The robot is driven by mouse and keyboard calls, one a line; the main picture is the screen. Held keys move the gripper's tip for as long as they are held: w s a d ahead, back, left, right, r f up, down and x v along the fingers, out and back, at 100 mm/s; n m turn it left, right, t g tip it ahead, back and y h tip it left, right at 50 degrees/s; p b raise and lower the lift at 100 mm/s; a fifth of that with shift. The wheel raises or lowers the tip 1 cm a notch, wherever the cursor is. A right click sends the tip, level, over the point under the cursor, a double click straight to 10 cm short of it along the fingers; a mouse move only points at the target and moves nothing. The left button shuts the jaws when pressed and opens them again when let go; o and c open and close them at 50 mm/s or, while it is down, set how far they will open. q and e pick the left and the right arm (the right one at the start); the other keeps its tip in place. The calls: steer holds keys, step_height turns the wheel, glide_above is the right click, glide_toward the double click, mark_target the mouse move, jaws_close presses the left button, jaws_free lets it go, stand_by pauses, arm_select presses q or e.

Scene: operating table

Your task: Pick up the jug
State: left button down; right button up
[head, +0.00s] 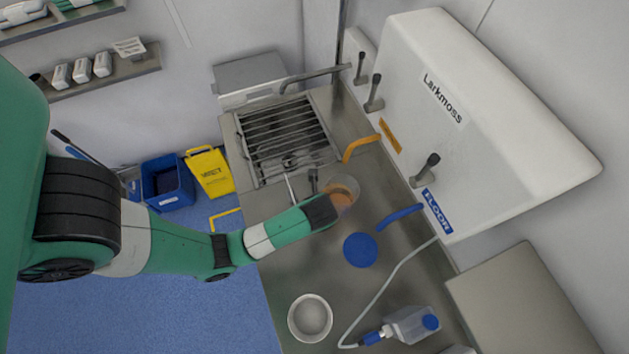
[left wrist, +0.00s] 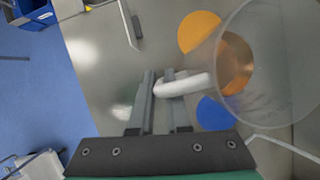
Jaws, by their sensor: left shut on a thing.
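The jug (head: 346,184) is clear, with an orange area showing in or through it. It is over the steel counter, below the orange spout. In the left wrist view the jug (left wrist: 275,75) fills the right side, its white handle (left wrist: 195,84) pointing toward the fingers. My left gripper (head: 326,205) reaches the jug's near-left side in the head view. In the left wrist view its fingers (left wrist: 164,90) are shut on the handle. I cannot tell whether the jug's base touches the counter. My right gripper is not in view.
A blue disc (head: 360,250) lies on the counter, with a white bowl (head: 310,318) and a clear bottle (head: 412,325) with a hose nearer. The white Larkmoss dispenser (head: 480,120) and blue spout (head: 399,216) stand to the right. A drain grate (head: 287,135) lies behind.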

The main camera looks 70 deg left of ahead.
arm_select(q)
steer(key=s+d+r+p, duration=0.2)
steer(key=d+r, duration=0.1)
steer(key=d, duration=0.2)
steer(key=shift+s+d, duration=0.35)
steer(key=shift+d, duration=0.05)
